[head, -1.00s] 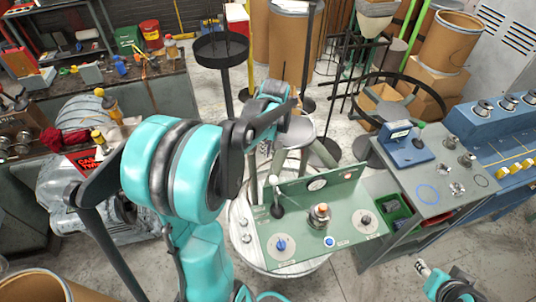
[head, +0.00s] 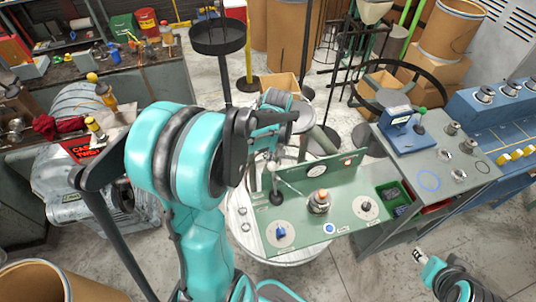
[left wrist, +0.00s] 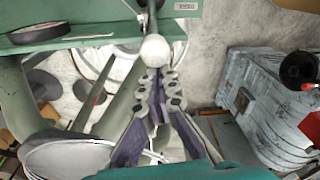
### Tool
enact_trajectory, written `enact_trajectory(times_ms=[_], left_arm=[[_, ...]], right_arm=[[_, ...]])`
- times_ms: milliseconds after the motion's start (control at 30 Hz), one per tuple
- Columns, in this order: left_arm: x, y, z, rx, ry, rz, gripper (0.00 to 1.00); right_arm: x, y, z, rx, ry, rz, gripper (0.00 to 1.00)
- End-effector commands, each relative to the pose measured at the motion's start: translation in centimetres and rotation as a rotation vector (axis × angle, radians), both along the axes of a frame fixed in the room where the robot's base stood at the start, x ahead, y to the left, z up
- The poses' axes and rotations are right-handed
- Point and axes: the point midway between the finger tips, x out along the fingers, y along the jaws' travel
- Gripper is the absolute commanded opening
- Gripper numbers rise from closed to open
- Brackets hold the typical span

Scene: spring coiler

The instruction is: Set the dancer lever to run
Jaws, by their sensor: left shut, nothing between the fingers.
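The dancer lever (head: 274,182) is a thin stalk with a pale ball knob, rising from a black boot at the left of the green panel (head: 300,238). It stands nearly upright, leaning slightly left. In the left wrist view its white ball knob (left wrist: 155,48) is just beyond the tips of my left gripper (left wrist: 158,80). The purple-sided fingers are together with nothing between them; I cannot tell whether they touch the ball. In the head view the left fingers are largely hidden by my wrist. My right gripper (head: 419,256) is at the lower right, away from the panel; its finger state is unclear.
The panel also bears a blue knob (head: 281,232), an orange-topped post (head: 319,201), a black knob (head: 367,205) and an upright plate with a gauge (head: 317,171). A grey bench (head: 440,190) stands right of it. A black round tray stand (head: 219,38) is behind.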

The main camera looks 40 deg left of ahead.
Motion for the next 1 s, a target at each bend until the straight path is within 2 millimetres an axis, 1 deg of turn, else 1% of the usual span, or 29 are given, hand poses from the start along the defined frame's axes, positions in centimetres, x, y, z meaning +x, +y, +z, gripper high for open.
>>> enact_trajectory(times_ms=[567, 767, 867, 1000], left_arm=[[-0.9, -1.1, 0.8, 0.072, -0.055, -0.003, 0.0], [-1.9, -2.5, 1.4, 0.152, -0.119, -0.006, 0.0], [-2.7, -3.6, 1.8, 0.217, -0.171, -0.009, 0.0], [-4.0, -5.2, 2.0, 0.32, -0.254, -0.011, 0.0]], right_arm=[[0.0, 0.0, 0.5, 0.0, 0.0, 0.0, 0.4], [0.0, 0.0, 0.9, 0.0, 0.0, 0.0, 0.4], [0.0, 0.0, 1.1, 0.0, 0.0, 0.0, 0.4], [0.0, 0.0, 0.8, 0.0, 0.0, 0.0, 0.4]])
